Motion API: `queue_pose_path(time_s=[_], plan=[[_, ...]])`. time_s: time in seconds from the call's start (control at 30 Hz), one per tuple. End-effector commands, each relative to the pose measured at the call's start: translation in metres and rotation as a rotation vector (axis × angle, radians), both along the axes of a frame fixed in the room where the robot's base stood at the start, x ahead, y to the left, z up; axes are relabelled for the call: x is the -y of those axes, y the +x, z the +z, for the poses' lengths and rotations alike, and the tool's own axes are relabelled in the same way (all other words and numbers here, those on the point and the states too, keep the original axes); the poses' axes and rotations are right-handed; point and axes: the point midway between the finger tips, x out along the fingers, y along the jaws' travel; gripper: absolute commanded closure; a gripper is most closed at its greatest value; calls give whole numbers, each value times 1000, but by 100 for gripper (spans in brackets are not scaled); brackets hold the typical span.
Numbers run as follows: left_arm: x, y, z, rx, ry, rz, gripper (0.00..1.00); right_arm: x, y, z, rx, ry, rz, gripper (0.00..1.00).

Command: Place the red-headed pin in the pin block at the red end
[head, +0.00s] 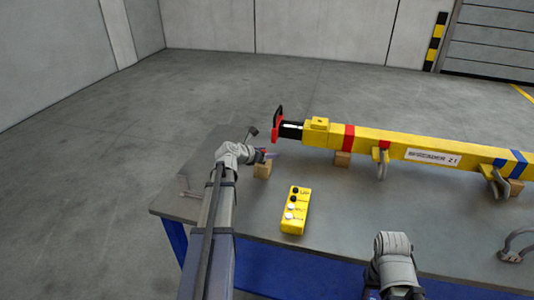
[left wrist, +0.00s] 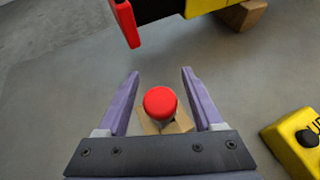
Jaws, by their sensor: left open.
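The red-headed pin (left wrist: 160,102) stands on or in a small wooden block (left wrist: 172,127), its round red head facing the left wrist camera. The wooden block also shows in the head view (head: 263,170), near the table's left side. My left gripper (left wrist: 158,90) is open, with its purple fingers on either side of the pin's head and a gap on each side. In the head view my left gripper (head: 262,155) is small and partly hides the pin. A small yellow block (head: 318,123), apparently the pin block, sits on the yellow beam (head: 375,139) by its red-banded end.
The beam rests on wooden supports and has a black nose with a red end piece (head: 277,124) close to my left gripper. A yellow control box (head: 296,210) lies on the grey table (head: 345,215). A metal shackle (head: 517,245) lies at the right.

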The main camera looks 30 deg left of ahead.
Motion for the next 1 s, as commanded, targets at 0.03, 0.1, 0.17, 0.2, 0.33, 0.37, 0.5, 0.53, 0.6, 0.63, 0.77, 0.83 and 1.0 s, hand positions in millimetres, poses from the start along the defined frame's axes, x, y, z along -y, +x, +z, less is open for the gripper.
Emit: queue_pose_path(time_s=[0.03,0.1,0.17,0.2,0.33,0.37,0.5,0.53,0.6,0.63,0.77,0.83,1.0], plan=[[0,0,4,0,0,0,32,0,0,4,0,0,0,50],[-1,-8,9,0,0,2,32,0,0,9,0,0,0,50],[-2,-18,15,0,-1,3,32,0,0,15,0,0,0,50],[-2,-25,20,0,-1,3,32,0,0,20,0,0,0,50],[-6,-50,34,0,0,4,32,0,0,34,0,0,0,50],[-7,-55,37,0,-1,3,32,0,0,37,0,0,0,50],[-11,-77,48,0,-1,3,32,0,0,48,0,0,-1,50],[-12,-82,50,0,-1,3,32,0,0,51,0,0,-1,50],[-13,-90,54,0,0,1,32,0,0,54,0,0,-1,50],[-14,-93,56,0,0,1,32,0,0,56,0,0,-1,50],[-16,-101,59,0,0,1,32,0,0,59,0,0,-1,50],[-16,-103,60,0,0,1,32,0,0,60,0,0,-1,50],[-16,-104,60,0,0,0,32,0,0,60,0,0,-1,50]])
